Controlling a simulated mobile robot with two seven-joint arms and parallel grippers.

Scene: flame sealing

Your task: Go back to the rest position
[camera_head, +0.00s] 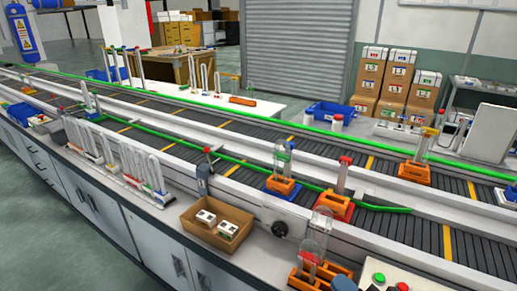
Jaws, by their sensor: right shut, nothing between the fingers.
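Neither of my grippers can be made out in the head view, and no arm of mine crosses the scene. A clear tube (283,158) stands upright in an orange holder (281,186) on the conveyor (240,150). A red-capped tube (343,174) stands in an orange-red holder (334,206) near the conveyor's front edge. A larger clear tube (317,236) stands at an orange rack (318,274) at the bottom. A grey-blue torch-like device (203,180) with a black and red top stands on the front ledge.
A cardboard box (217,226) with white-topped items sits on the ledge, right of a row of tubes (155,172). A control panel (385,282) is at the bottom right. Another orange holder (415,173) is on the conveyor. Cartons (395,88) and a blue bin (332,113) stand behind.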

